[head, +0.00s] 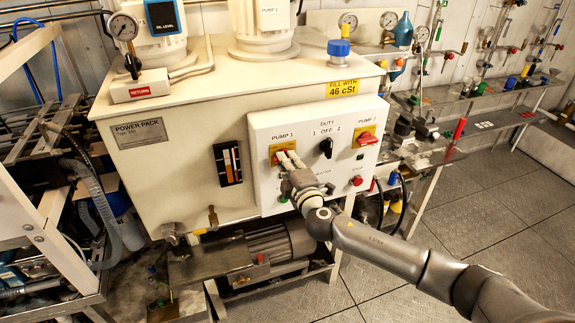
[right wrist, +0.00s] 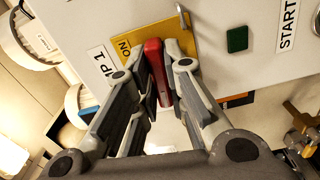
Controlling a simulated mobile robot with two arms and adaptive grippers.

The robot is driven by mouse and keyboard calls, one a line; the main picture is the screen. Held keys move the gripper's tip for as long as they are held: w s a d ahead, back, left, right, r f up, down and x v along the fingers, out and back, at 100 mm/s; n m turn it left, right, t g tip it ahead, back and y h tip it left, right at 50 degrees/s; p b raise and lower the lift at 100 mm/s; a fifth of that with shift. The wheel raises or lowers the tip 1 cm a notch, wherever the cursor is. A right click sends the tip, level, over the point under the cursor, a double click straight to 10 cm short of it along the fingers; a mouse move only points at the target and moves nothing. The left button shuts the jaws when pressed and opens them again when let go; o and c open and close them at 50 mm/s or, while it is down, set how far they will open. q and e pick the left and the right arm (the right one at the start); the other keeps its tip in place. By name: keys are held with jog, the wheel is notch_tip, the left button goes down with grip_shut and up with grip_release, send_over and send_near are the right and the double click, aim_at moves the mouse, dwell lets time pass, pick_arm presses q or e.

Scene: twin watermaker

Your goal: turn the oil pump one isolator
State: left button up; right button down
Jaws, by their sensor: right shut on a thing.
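The pump one isolator is a red handle (right wrist: 153,56) on a yellow plate (head: 276,147), below the PUMP 1 label on the white control panel (head: 264,199). My right gripper (head: 286,159) reaches it from the lower right. In the right wrist view the two fingers stand on either side of the red handle and are shut on it. The yellow plate (right wrist: 182,25) with the word ON shows behind the handle. In the head view the fingers hide most of the handle. My left gripper is not in view.
To the right on the panel are a black duty selector (head: 326,147), the pump two isolator (head: 367,136) and a red stop button (head: 357,180). A green button (right wrist: 237,39) lies close beside the isolator. A motor (head: 280,246) sits below the panel. Tiled floor is open at the right.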

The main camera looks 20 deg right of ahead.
jog(key=m+b, duration=0.4)
jog(key=m, duration=1.2)
jog(key=shift+m+b, duration=0.3)
jog(key=shift+b, duration=0.1)
dwell(0.3)
jog(key=c, duration=1.5)
grip_release()
jog(key=shift+s, duration=0.1)
jog(key=s, duration=1.2)
jog(key=shift+d, duration=0.2)
jog(key=shift+w, duration=0.1)
